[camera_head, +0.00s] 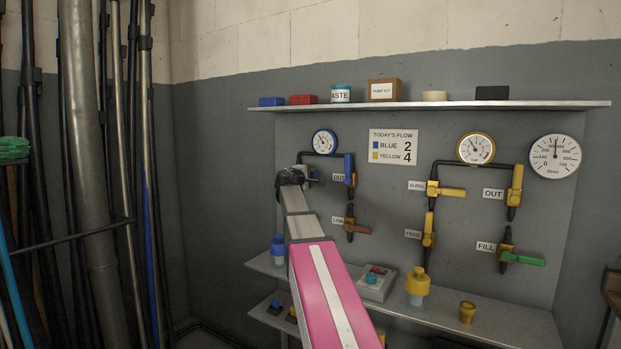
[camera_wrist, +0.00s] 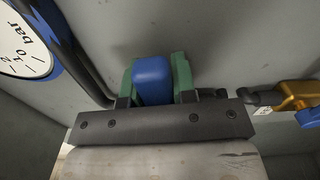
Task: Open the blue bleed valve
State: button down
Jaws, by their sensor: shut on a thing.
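In the wrist view, a blue valve handle (camera_wrist: 153,82) sits between the two green fingers of my gripper (camera_wrist: 154,74), which are closed on its sides. In the head view my gripper (camera_head: 297,175) is at the upper left of the grey panel, left of the OUT label and below the blue-rimmed gauge (camera_head: 325,142). It hides most of the valve there, including its label. That gauge also shows in the wrist view (camera_wrist: 25,48). The valve's body and pipe joint are largely hidden by my gripper.
The blue-handled OUT valve (camera_head: 349,170) is close on the right, with the brown-handled valve (camera_head: 357,229) below it. Yellow valves (camera_head: 445,190) are farther right. A shelf (camera_head: 430,105) runs above, and a lower shelf (camera_head: 480,325) holds bottles and a button box (camera_head: 376,284).

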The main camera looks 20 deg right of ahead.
aim_at(301, 158)
jog(key=r+n, duration=0.1)
jog(key=n, duration=0.2)
jog(key=w+a+r+n, duration=0.1)
jog(key=r+n, duration=0.1)
jog(key=n, duration=0.1)
jog(key=w+r+n, duration=0.1)
jog(key=n, duration=0.1)
jog(key=shift+a+r+n, duration=0.2)
jog(key=shift+r+n, duration=0.05)
jog(key=shift+n, duration=0.15)
jog(key=n, duration=0.1)
jog(key=w+a+r+n, duration=0.1)
jog(key=n, duration=0.2)
jog(key=shift+w+a+r, duration=0.15)
jog(key=shift+w+a, duration=0.1)
jog(key=shift+w, duration=0.15)
jog(key=shift+w+a+r+n, duration=0.1)
jog(key=shift+w+a+n, duration=0.3)
jog(key=shift+n, duration=0.6)
jog(key=shift+w+a+n, duration=0.25)
jog(key=shift+w+n, duration=0.1)
jog(key=shift+n, duration=0.65)
jog(key=c, duration=0.9)
grip_release()
